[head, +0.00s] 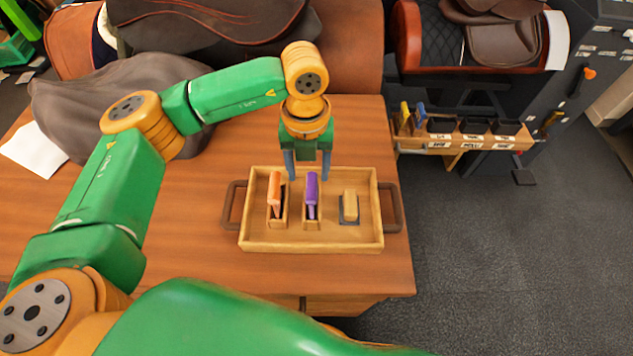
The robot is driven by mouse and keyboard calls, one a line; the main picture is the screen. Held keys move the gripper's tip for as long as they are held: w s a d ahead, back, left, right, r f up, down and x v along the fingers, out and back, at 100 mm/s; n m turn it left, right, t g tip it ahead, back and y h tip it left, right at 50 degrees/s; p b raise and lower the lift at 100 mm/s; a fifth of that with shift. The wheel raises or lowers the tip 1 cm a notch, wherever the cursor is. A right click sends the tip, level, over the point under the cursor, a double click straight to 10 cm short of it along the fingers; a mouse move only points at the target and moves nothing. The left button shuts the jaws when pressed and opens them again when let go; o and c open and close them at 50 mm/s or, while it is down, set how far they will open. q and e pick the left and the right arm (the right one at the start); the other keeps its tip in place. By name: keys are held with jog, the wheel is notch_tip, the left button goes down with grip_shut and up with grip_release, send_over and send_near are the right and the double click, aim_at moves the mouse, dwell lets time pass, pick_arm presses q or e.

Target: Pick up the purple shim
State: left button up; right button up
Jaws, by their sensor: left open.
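The purple shim (311,188) stands upright in a small wooden holder in the middle of the wooden tray (347,246). An orange shim (275,190) stands in a similar holder to its left. My left gripper (307,174) points down over the back edge of the tray, just behind the purple shim's top. Its two dark fingers are apart, with nothing seen held between them. Whether the fingers touch the shim or flank it cannot be told from this view. My right gripper is not in view.
A tan block (350,206) on a dark base sits at the tray's right. The tray has dark side handles and rests on a wooden table (180,240). Saddles and a grey cloth (110,105) lie at the back. The table's right edge is near the tray.

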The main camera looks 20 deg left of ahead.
aim_at(311, 185)
pick_arm(q)
jog(key=shift+s+d+f+p, duration=0.2)
jog(key=shift+f+p, duration=0.2)
jog(key=shift+f, duration=0.2)
jog(key=shift+s+d+f+p, duration=0.15)
jog(key=shift+f+p, duration=0.25)
jog(key=shift+f, duration=0.2)
jog(key=f, duration=0.2)
jog(key=shift+w+f, duration=0.2)
jog(key=shift+f, duration=0.1)
jog(key=shift+w+f, duration=0.1)
jog(key=shift+w, duration=0.05)
grip_shut()
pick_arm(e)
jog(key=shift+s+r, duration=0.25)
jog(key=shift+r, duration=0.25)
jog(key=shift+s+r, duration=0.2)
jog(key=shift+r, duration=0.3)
